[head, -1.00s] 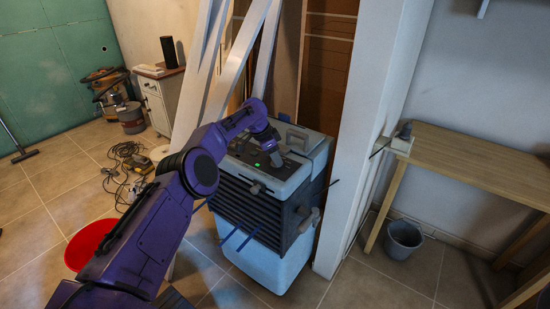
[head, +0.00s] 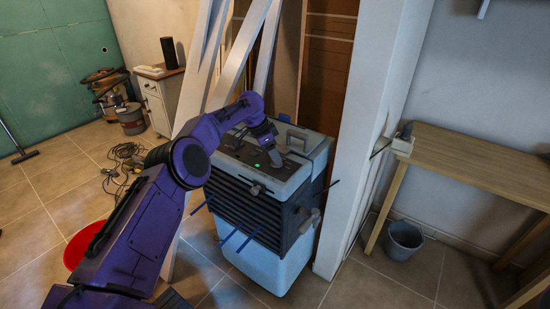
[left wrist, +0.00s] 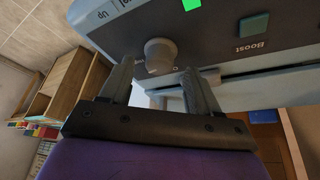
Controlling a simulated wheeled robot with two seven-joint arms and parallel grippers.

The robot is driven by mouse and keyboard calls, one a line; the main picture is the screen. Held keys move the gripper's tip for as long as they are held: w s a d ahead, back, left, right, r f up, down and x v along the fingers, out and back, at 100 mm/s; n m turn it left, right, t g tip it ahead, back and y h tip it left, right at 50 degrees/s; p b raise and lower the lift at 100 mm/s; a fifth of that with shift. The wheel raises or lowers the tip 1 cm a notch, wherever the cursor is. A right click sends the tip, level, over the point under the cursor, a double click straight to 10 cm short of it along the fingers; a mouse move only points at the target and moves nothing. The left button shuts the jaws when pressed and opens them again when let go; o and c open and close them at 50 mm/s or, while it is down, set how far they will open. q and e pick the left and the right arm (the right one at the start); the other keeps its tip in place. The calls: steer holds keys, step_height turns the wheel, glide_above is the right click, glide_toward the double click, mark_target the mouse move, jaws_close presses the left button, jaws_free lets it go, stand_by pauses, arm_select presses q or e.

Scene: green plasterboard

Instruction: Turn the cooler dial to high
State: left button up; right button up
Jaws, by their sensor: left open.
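The cooler (head: 238,205) stands on the tiled floor, a grey-blue box with dark louvres and a control panel on top. In the left wrist view its round grey dial (left wrist: 159,55) sits on the panel, beside a green light (left wrist: 191,4) and a teal Boost button (left wrist: 253,27). My left gripper (left wrist: 157,68) is open, its two fingers on either side of the dial; I cannot tell whether they touch it. In the head view the left gripper (head: 274,157) is over the cooler's top, and the dial is too small to make out. My right gripper is not in view.
White leaning boards (head: 236,72) stand close behind the cooler, and a white post (head: 362,140) rises at its right. A wooden table (head: 470,158) stands right.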

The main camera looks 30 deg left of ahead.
arm_select(q)
steer(key=b+v, duration=0.1)
steer(key=v, duration=0.7)
steer(key=shift+a, duration=0.1)
